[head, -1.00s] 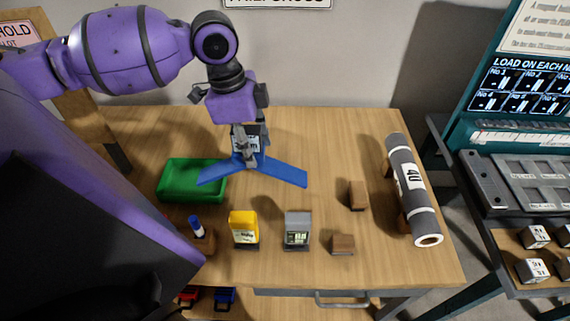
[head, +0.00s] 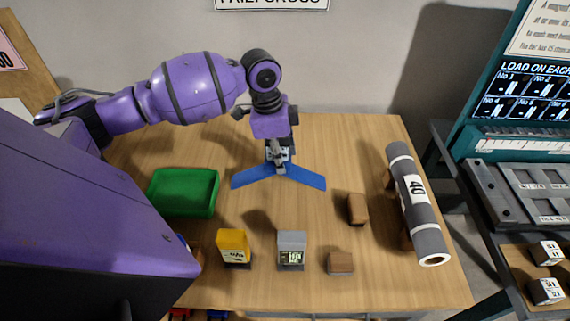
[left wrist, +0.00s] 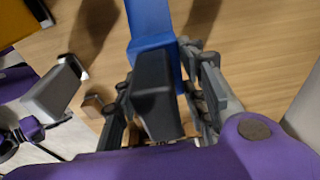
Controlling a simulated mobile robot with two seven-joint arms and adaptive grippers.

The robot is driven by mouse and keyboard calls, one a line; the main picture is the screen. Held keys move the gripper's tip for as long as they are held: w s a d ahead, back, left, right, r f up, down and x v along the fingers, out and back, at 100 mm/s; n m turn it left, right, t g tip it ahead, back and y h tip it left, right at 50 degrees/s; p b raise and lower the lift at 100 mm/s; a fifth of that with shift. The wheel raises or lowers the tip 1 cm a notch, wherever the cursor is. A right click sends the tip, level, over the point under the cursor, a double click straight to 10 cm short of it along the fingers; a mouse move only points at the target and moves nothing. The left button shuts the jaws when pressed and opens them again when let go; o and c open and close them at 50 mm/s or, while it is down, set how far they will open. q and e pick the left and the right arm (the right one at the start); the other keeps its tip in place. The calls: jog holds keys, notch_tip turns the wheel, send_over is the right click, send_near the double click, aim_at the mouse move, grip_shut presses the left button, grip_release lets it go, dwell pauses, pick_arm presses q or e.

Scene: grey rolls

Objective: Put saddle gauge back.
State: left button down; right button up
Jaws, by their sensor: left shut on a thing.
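The blue saddle gauge (head: 303,177), a wide shallow V with two arms, hangs from my left gripper (head: 277,156) above the back middle of the table. My left gripper is shut on its upright handle, which has a white label partly hidden by the fingers. In the left wrist view one blue arm of the gauge (left wrist: 151,22) points away, and a dark block-shaped handle (left wrist: 156,90) sits between the fingers of the left gripper (left wrist: 165,95). The gauge appears clear of the table. My right gripper is not in view.
A green tray (head: 181,212) stands to the left. A yellow device (head: 233,243), a grey device (head: 291,240) and two brown blocks (head: 357,208) (head: 340,262) stand toward the front. A grey roll (head: 426,219) marked 40 lies on wooden supports at right.

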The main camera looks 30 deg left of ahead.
pick_arm(q)
jog(key=shift+w+f, duration=0.3)
jog(key=shift+w, duration=0.1)
jog(key=shift+w+f, duration=0.15)
jog(key=shift+f, duration=0.8)
jog(key=shift+w+f, duration=0.15)
jog(key=shift+f, duration=0.75)
jog(key=shift+f, duration=0.15)
jog(key=c, duration=1.1)
grip_release()
jog(key=r, duration=0.4)
jog(key=a+r, duration=0.1)
jog(key=r, duration=0.3)
jog(key=s+r, duration=0.1)
jog(key=r, duration=0.3)
jog(key=shift+a, duration=0.2)
